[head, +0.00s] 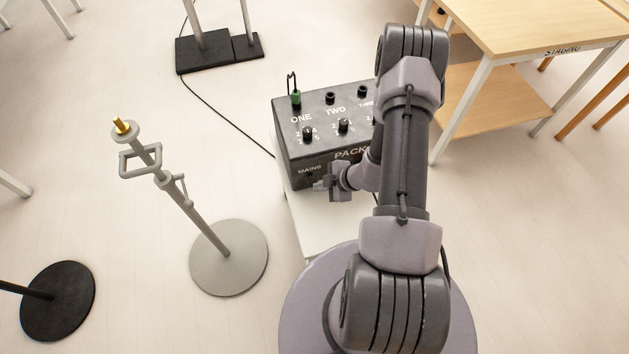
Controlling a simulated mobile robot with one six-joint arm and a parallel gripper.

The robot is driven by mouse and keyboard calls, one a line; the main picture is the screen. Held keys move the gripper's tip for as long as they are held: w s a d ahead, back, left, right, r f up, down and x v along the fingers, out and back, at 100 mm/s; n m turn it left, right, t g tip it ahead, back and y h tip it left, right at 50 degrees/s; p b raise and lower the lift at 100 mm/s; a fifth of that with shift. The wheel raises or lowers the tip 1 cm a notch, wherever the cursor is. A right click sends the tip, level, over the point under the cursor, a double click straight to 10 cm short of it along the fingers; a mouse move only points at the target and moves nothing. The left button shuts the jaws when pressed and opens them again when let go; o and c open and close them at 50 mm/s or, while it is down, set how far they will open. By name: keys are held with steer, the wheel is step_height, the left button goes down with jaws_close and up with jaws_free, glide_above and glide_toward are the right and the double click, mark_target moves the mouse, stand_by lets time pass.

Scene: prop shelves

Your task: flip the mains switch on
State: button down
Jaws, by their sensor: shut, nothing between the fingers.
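The dark dimmer pack (322,126) stands on a low white stand (304,222). Its top carries the labels ONE, TWO and a partly covered THREE, with small knobs below them. A green plug (295,98) sits in the socket above ONE. The MAINS label (309,169) is on the front face at the lower left. The mains switch (310,177) beside it is small and dark, and I cannot tell its position. My gripper (322,184) is shut and empty, close in front of the MAINS area. I cannot tell whether it touches the switch. My arm hides the pack's right side.
A grey stand with a round base (229,265) is left of the pack. A black round base (57,300) lies at the lower left. A black cable (226,117) runs over the floor behind. A wooden STAGING table (535,25) is at the upper right.

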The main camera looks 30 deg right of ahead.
steer(key=s+d+r+p, duration=0.2)
steer(key=d+r+p, duration=0.1)
steer(key=r, duration=0.5)
steer(key=shift+s+d, duration=0.15)
steer(key=shift+s, duration=0.1)
